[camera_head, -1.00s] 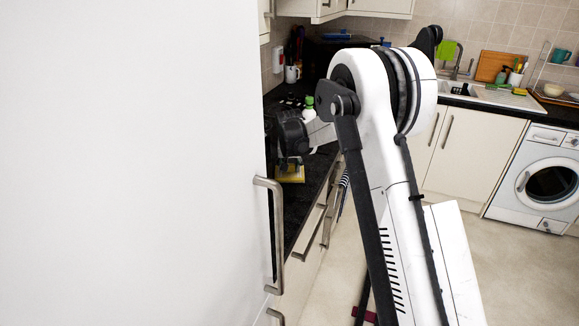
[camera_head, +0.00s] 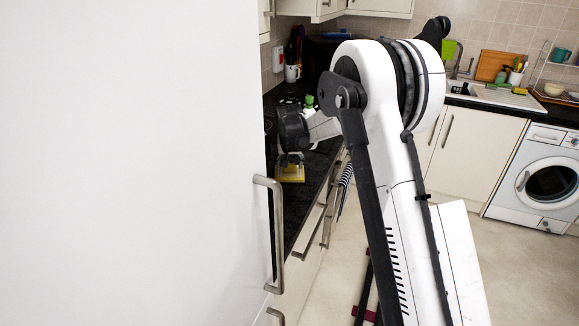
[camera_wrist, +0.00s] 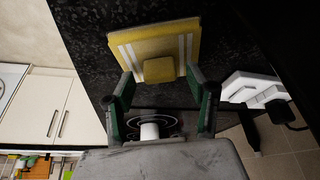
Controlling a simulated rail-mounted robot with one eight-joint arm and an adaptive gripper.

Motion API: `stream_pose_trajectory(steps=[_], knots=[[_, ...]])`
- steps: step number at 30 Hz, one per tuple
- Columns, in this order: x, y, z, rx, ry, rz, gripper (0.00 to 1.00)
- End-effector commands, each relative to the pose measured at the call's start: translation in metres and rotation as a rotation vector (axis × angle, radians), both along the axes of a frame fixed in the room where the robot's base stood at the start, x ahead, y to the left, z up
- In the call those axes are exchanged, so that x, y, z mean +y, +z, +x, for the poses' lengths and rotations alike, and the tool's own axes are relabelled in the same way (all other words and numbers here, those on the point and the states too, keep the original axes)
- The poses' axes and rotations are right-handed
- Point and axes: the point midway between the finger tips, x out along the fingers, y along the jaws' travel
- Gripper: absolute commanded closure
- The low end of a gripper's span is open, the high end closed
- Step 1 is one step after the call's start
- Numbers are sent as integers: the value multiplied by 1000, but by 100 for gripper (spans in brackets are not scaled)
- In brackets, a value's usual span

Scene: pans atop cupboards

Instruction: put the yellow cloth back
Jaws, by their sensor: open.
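The yellow cloth (camera_wrist: 153,42) with white stripes lies flat on the black worktop in the wrist view, with a small raised yellow block-like part (camera_wrist: 159,70) at its near side. The cloth also shows in the head view (camera_head: 291,174), beneath my gripper. My gripper (camera_wrist: 160,78) is open, its two green-padded fingers on either side of the raised part. I cannot tell whether the fingertips touch the cloth. In the head view my gripper (camera_head: 290,160) is small and partly dark against the worktop.
A tall white door (camera_head: 130,160) hides the left of the head view. A green-capped bottle (camera_head: 309,103) and a white mug (camera_head: 292,73) stand on the worktop. A green cloth (camera_head: 448,50) hangs by the sink. Hob rings (camera_wrist: 172,124) show between my fingers.

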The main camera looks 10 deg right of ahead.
Motion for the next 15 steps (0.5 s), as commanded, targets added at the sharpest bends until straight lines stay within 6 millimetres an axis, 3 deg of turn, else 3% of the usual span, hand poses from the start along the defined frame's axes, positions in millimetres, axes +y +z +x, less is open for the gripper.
stream_pose_trajectory(steps=[15], knots=[[8,82,-34,0,0,0,48]])
